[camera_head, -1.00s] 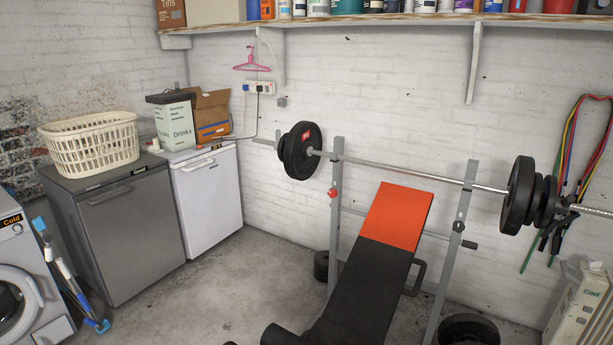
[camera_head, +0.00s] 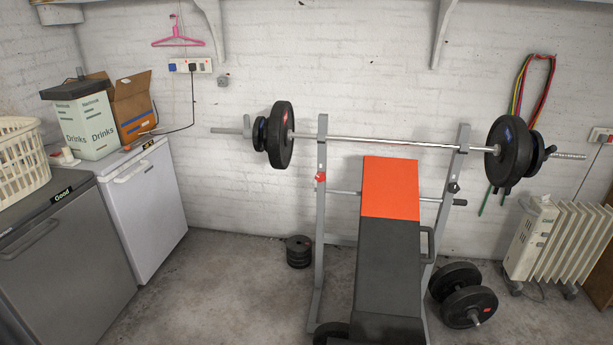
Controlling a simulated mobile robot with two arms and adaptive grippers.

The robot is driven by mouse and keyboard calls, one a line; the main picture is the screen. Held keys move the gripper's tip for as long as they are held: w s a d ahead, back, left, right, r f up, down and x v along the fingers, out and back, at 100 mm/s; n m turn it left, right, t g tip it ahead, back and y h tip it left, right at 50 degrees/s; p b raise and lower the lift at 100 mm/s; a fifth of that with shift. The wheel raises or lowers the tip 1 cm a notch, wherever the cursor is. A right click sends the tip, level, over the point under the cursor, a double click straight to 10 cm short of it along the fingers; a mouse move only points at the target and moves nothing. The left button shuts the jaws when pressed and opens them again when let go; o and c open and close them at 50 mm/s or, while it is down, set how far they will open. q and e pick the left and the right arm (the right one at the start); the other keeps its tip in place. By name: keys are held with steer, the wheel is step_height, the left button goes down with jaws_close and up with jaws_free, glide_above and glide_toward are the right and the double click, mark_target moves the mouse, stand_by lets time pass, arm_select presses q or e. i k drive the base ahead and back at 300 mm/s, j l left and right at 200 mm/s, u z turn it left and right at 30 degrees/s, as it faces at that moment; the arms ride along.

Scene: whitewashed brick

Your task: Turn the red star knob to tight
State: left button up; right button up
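A small red knob (camera_head: 320,177) sits on the left upright (camera_head: 319,235) of the weight bench rack, below the barbell (camera_head: 380,142). Its star shape and how tight it is are too small to tell. A dark knob (camera_head: 453,187) sits at a similar height on the right upright. The bench (camera_head: 388,270) has a black pad and an orange-red upper end, and stands between the uprights. Neither of my grippers is in view.
Weight plates (camera_head: 299,252) lie on the floor left of the rack, and a dumbbell (camera_head: 468,306) lies right of the bench. A white heater (camera_head: 560,240) stands at the right. A white fridge (camera_head: 145,210) and a grey one (camera_head: 65,260) stand at the left. The floor between is clear.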

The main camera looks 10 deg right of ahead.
mark_target(320, 176)
steer(key=i+j, duration=0.15)
steer(key=j, duration=0.2)
steer(key=i+j+z, duration=0.15)
steer(key=j, duration=0.15)
steer(key=i+j, duration=0.15)
steer(key=j, duration=0.2)
steer(key=i+j+z, duration=0.15)
steer(key=j, duration=0.2)
steer(key=i+j, duration=0.1)
steer(key=j, duration=0.25)
steer(key=i+j+z, duration=0.15)
steer(key=j, duration=0.25)
steer(key=k, duration=0.05)
